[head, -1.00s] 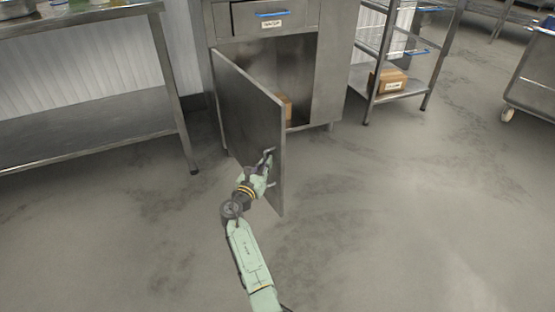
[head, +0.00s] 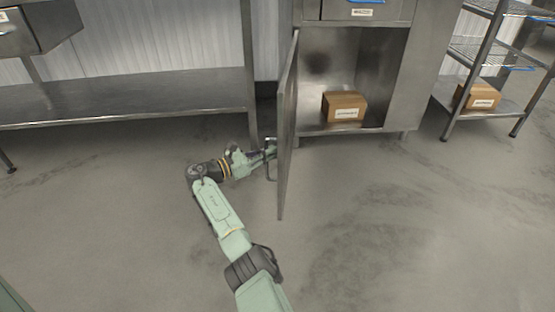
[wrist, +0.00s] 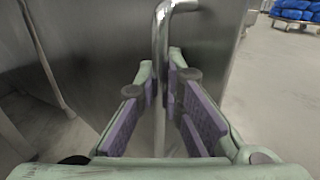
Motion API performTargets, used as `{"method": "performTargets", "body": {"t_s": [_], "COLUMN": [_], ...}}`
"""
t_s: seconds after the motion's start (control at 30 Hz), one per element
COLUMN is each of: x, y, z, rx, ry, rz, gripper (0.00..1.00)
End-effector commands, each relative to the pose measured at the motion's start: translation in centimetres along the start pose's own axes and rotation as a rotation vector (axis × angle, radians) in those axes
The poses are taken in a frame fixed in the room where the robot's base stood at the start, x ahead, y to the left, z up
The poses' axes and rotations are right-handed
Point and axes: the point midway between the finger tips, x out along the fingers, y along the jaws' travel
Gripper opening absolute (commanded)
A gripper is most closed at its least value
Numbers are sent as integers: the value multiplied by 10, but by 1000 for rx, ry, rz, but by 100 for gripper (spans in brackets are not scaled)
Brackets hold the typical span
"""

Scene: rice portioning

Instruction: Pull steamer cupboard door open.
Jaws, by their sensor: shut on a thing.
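The steamer cupboard door (head: 287,130) stands wide open, seen nearly edge-on in the head view, swung out toward me from its left side. Its steel bar handle (wrist: 162,40) runs down between my fingers in the wrist view. My gripper (head: 268,152) is at the door's outer face, left of the door edge, shut on the handle. The cupboard (head: 398,85) shows its inside, with a labelled cardboard box (head: 344,106) on the floor of it. The lower part of the handle is partly hidden by my fingers.
A steel table with a lower shelf (head: 130,97) stands left of the cupboard. A wire rack (head: 492,60) with another box (head: 478,96) on its bottom shelf is at the right. The floor in front of the cupboard is clear.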

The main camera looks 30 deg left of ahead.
Motion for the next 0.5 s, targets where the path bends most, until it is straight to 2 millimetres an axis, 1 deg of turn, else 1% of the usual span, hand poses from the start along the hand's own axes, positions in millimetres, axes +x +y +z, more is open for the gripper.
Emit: {"method": "performTargets", "body": {"t_s": [0.2,0.5], "x": [-5,-7], "y": [2,0], "z": [1,1], "rx": [2,2], "ry": [3,0], "rz": [-15,-19], "gripper": [0,0]}}
